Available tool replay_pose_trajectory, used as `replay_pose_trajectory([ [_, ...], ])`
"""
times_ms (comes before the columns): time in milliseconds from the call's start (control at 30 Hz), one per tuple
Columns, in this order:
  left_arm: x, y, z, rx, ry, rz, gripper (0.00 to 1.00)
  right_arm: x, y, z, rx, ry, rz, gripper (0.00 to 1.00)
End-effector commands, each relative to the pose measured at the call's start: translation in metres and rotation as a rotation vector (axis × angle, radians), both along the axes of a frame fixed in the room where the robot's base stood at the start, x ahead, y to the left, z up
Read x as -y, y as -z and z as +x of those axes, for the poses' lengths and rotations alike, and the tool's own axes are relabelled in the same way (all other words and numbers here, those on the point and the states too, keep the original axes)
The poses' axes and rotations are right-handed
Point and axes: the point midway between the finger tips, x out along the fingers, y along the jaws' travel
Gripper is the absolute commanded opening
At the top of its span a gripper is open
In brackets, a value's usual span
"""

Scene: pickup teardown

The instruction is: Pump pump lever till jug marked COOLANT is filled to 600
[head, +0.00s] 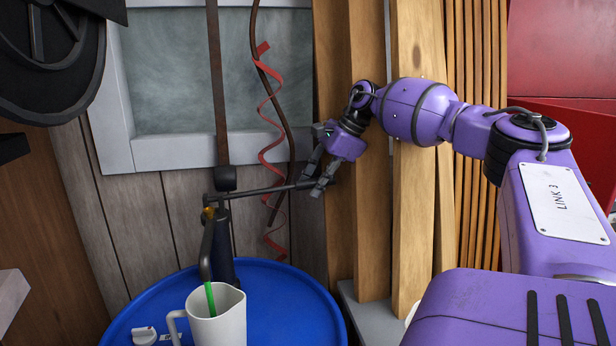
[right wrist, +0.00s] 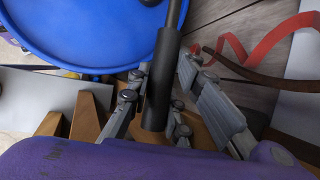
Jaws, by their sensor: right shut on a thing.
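The pump (head: 222,245) stands upright on the blue drum (head: 290,305). Its lever (head: 262,190) reaches right, nearly level and slightly raised at the grip end. My right gripper (head: 318,182) is shut on the lever's end. In the right wrist view the fingers (right wrist: 163,82) lie on both sides of the lever's dark grip (right wrist: 158,95). A white jug (head: 220,322) with its handle at left stands under the spout (head: 206,250). Green fluid (head: 210,300) runs from the spout into the jug. No COOLANT label, scale or fluid level is readable. My left gripper is not in view.
A white cap (head: 144,336) lies on the drum, left of the jug. A red spiral strip (head: 268,150) and a brown hose hang behind the lever. Wooden planks (head: 410,170) lean on the wall behind my right arm. A window (head: 170,70) is behind the pump.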

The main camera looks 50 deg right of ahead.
Motion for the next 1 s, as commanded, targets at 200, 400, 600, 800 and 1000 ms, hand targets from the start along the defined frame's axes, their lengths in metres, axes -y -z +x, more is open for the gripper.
replay_pose_trajectory([
  [200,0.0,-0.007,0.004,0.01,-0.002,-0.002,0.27,0.006,0.028,-0.001,0.068,-0.006,0.088,0.0],
  [400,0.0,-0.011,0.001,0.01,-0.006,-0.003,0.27,0.004,0.058,0.001,0.143,-0.007,0.18,0.0],
  [600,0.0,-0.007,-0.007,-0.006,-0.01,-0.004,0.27,0.002,0.078,0.004,0.197,-0.007,0.237,0.0],
  [800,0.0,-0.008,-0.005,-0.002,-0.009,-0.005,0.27,0.0,0.087,0.005,0.218,-0.009,0.262,0.0],
  [1000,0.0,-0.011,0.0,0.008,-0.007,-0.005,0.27,0.0,0.089,0.005,0.222,-0.008,0.267,0.0],
])
